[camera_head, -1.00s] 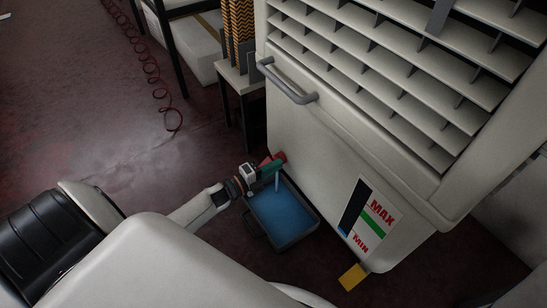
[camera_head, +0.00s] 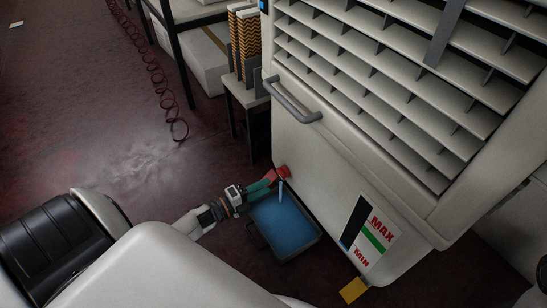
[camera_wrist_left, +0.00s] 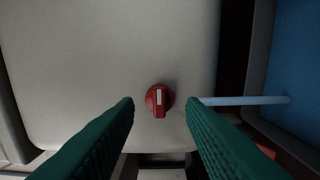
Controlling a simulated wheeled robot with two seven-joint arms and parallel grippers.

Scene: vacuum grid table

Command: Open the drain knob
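The red drain knob (camera_head: 283,171) sits low on the side of the pale machine (camera_head: 330,170). In the left wrist view the knob (camera_wrist_left: 159,99) shows face-on, with a pale mark on its raised grip. My left gripper (camera_head: 268,186) has green fingers and is beside the knob. In the left wrist view its fingers (camera_wrist_left: 158,112) are spread apart, with nothing between them, and the knob shows in the gap beyond. A thin pale-blue stream (camera_head: 281,190) runs down near the knob into a dark tray (camera_head: 291,245) of blue water. My right gripper is not in view.
A level gauge (camera_head: 368,230) marked MAX and MIN and a yellow block (camera_head: 353,290) are at the machine's lower right. A grey handle (camera_head: 292,103) juts out above. A small table (camera_head: 246,95) stands behind. The floor at left is open, with a red coiled hose (camera_head: 165,95).

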